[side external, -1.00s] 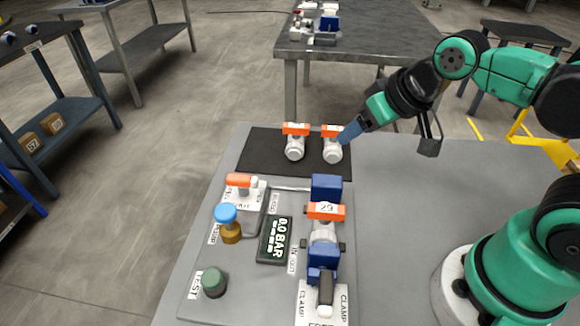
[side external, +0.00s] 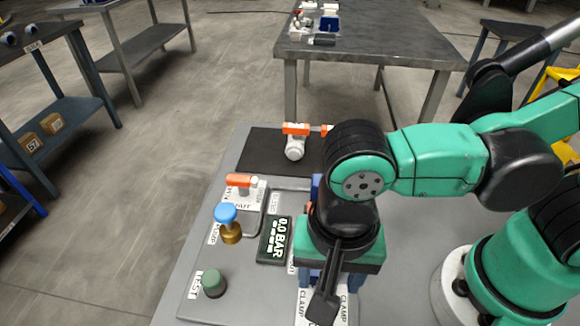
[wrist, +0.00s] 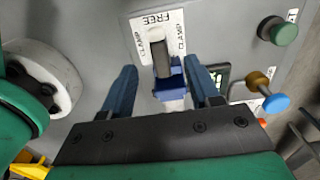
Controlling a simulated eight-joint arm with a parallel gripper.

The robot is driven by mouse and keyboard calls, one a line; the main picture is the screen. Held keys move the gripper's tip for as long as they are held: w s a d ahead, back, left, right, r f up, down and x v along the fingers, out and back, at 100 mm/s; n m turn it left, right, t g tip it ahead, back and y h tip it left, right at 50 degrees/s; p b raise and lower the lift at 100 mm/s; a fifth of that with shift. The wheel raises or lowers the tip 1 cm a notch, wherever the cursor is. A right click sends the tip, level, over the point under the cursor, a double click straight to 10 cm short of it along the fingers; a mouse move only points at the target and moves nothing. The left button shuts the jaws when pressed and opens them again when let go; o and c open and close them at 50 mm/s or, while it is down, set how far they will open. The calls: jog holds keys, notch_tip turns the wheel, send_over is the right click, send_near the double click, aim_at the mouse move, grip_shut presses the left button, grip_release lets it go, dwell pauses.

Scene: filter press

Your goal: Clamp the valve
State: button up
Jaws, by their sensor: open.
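In the wrist view my gripper (wrist: 164,76) is open and empty, with one blue finger on each side of the clamp. The clamp's dark lever (wrist: 161,60) lies between the fingertips, pointing at the FREE label (wrist: 158,20). A blue clamp block (wrist: 169,85) sits at the lever's base. A bit of the white valve (wrist: 174,104) shows just beyond that block; the rest is behind my gripper.
Left of the clamp are the 0.0 BAR display (side external: 274,240), a blue-topped brass knob (side external: 229,224), a green TEST button (side external: 213,284) and an orange-handled outlet valve (side external: 240,182). Spare valves, one clearly visible (side external: 295,148), lie on the dark mat (side external: 256,160).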

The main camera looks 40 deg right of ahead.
jog(key=shift+f, duration=1.5)
grip_shut()
